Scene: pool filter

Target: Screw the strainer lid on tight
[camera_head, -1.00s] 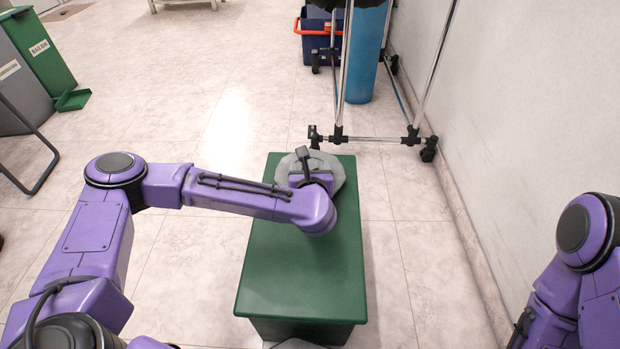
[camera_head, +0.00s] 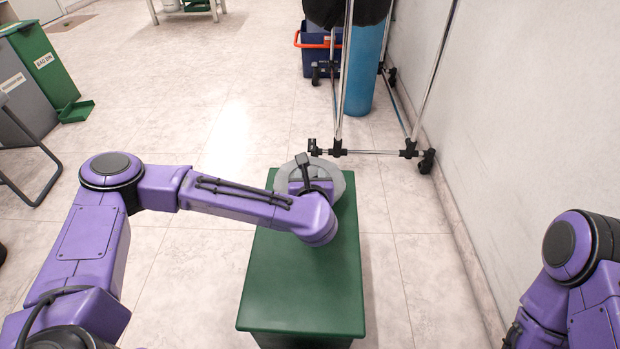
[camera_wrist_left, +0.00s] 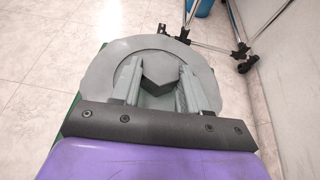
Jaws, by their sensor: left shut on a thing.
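The strainer lid (camera_wrist_left: 95,75) is a grey disc in the left wrist view, with a raised dark grip (camera_wrist_left: 158,75) at its middle. The lid's grey round form also shows at the far end of the green bench (camera_head: 300,290) in the head view (camera_head: 343,185), partly hidden by my left wrist. My left gripper (camera_wrist_left: 156,80) is over the lid, its two fingers shut on the lid's grip from both sides. What lies under the lid is hidden. Of my right arm only a purple part shows at the right edge; its gripper is out of view.
A chrome wheeled rack (camera_head: 370,151) stands just behind the bench, close to the white wall (camera_head: 510,120). Green and grey bins (camera_head: 45,60) stand far left. The floor left of the bench is open.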

